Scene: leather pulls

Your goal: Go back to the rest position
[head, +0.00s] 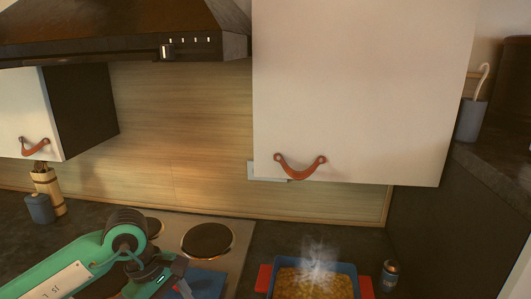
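My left arm comes in green and black from the lower left. Its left gripper (183,288) is at the bottom edge over the front of the hob, and its fingertips are too small and cut off to read.
A steaming blue baking dish (343,268) of food, with red at both sides, stands on the dark counter beside a small jar (390,275). The hob (208,240) lies left of it. A range hood (125,35) and another cabinet (25,110) with a leather pull (35,147) are at left.

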